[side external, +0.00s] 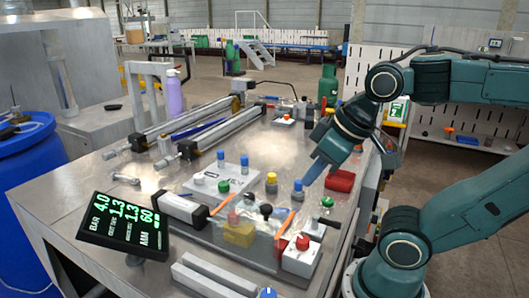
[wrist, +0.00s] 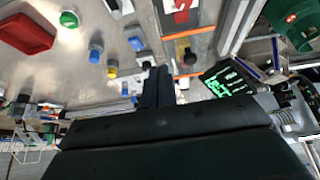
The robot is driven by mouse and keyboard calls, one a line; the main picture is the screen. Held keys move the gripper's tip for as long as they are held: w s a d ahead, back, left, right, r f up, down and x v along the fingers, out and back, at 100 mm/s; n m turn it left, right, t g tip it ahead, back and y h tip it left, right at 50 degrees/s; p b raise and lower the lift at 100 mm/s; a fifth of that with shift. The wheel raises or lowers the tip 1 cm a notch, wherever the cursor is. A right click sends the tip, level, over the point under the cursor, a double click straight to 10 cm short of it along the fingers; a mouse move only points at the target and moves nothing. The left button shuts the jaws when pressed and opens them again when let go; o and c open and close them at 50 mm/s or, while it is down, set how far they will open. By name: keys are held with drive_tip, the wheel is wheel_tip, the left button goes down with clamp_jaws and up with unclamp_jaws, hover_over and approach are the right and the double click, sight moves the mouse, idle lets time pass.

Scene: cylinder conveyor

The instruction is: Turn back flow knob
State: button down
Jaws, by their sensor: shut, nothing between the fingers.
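Several small knobs stand on the metal bench, and I cannot tell which one is the flow knob. A blue knob (side external: 298,186) stands close below my gripper (side external: 307,180), and a yellow knob (side external: 271,178) is left of it. In the wrist view a blue knob (wrist: 136,43) and a black knob (wrist: 190,55) lie near my gripper (wrist: 158,72). My gripper is shut with nothing in it, pointing down; I cannot tell whether it touches a knob. Another blue knob (side external: 267,292) is at the bottom edge.
A display (side external: 125,226) with green digits stands at front left. A cylinder unit (side external: 190,210) with orange strips lies right of it. A red button on a white box (side external: 302,252) and a red bin (side external: 341,180) are close by. A bare bench patch (side external: 262,150) lies behind.

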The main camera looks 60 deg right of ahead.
drive_tip(key=c, duration=1.5)
unclamp_jaws()
drive_tip(key=shift+w+r, duration=0.1)
drive_tip(key=o, duration=0.3)
drive_tip(key=shift+w+r, duration=0.15)
drive_tip(key=shift+o, duration=0.3)
drive_tip(key=w+r+m+g, duration=0.1)
drive_tip(key=w+r+m, duration=0.2)
drive_tip(key=w, duration=0.4)
drive_tip(key=shift+w+d+r+m, duration=0.4)
drive_tip(key=shift+r, duration=0.5)
drive_tip(key=w+d+f+m+g, duration=0.2)
drive_tip(key=w+m, duration=0.3)
drive_tip(key=w, duration=0.8)
drive_tip(key=w+d+f+m+g, duration=0.2)
drive_tip(key=w+m, duration=0.4)
drive_tip(key=w, duration=0.6)
drive_tip(key=shift+w+d+m+g, duration=0.3)
drive_tip(key=shift+w+d, duration=0.1)
drive_tip(key=shift+d, duration=0.45)
drive_tip(key=shift+f, duration=0.15)
